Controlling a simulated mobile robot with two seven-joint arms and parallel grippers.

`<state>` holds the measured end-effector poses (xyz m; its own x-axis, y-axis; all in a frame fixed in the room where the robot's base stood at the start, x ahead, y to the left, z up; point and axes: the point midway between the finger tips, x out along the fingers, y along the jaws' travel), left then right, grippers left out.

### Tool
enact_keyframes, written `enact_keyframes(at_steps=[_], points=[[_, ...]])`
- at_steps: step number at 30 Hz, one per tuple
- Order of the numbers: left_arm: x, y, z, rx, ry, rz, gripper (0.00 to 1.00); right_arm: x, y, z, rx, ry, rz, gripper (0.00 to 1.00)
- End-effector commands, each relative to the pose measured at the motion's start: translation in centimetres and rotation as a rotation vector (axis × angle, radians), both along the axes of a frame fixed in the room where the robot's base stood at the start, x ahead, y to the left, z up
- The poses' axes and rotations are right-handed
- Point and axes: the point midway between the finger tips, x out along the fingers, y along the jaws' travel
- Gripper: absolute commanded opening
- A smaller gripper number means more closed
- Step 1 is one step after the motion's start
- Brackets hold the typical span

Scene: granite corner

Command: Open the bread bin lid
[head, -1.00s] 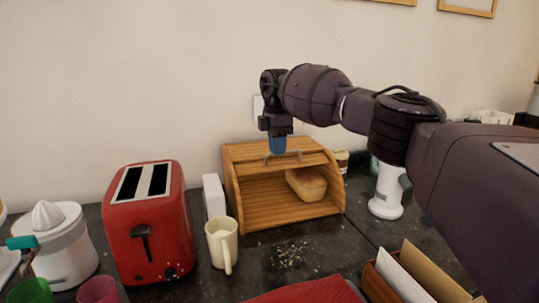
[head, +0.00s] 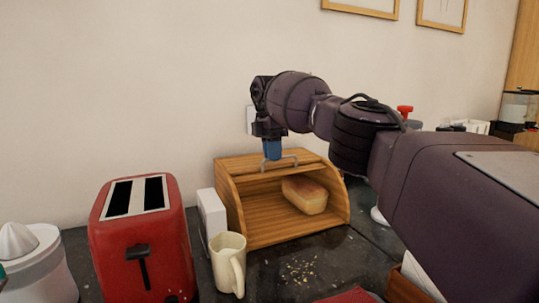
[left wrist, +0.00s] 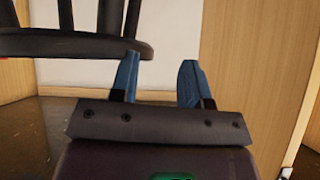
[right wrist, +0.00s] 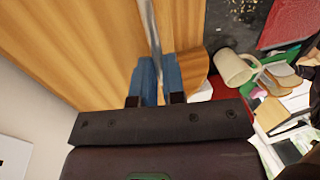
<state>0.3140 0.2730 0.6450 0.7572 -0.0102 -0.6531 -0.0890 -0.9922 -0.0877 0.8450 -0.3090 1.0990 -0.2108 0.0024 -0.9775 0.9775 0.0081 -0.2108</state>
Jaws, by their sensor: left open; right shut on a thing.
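The wooden bread bin (head: 262,222) stands on the dark counter against the wall. Its slatted lid (head: 240,168) is rolled up to the top, and the front is wide open. A loaf of bread (head: 305,194) lies inside on the right. My right gripper (head: 272,155) is above the bin, its blue fingers at the metal bar handle (head: 284,162) on the lid. In the right wrist view the fingers (right wrist: 160,82) are closed on the handle (right wrist: 150,28). My left gripper (left wrist: 158,80) is open and empty, away from the bin; only the left wrist view shows it.
A red toaster (head: 142,240) stands left of the bin, with a white box (head: 210,215) between them. A cream mug (head: 228,265) is in front of the bin. Crumbs (head: 300,270) lie on the counter. A white juicer (head: 35,265) is at far left. A dark stool (left wrist: 70,43) is near my left gripper.

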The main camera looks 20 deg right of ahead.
Motion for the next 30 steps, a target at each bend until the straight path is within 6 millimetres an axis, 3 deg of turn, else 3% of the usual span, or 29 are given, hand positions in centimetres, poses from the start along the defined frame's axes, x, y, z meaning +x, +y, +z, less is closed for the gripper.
enact_keyframes(at_steps=[1,11,12,16,30], points=[[-0.2,-0.1,-0.5,-0.001,0.009,-0.001,0.43,0.2,0.3,-2.1,0.0,0.022,0.009,0.0],[-0.2,-0.2,-0.4,-0.003,0.008,-0.002,0.43,0.2,0.3,-2.0,0.001,0.021,0.01,0.0],[-0.2,-0.2,-0.4,-0.003,0.008,-0.002,0.43,0.2,0.3,-2.0,0.001,0.021,0.009,0.16],[-0.5,-0.1,-0.5,-0.002,0.014,-0.001,0.43,0.2,0.2,-1.7,0.0,0.018,0.006,0.36],[-0.8,0.0,-0.4,-0.001,0.017,0.001,0.43,0.1,-0.1,-0.8,0.0,0.009,0.0,0.36]])
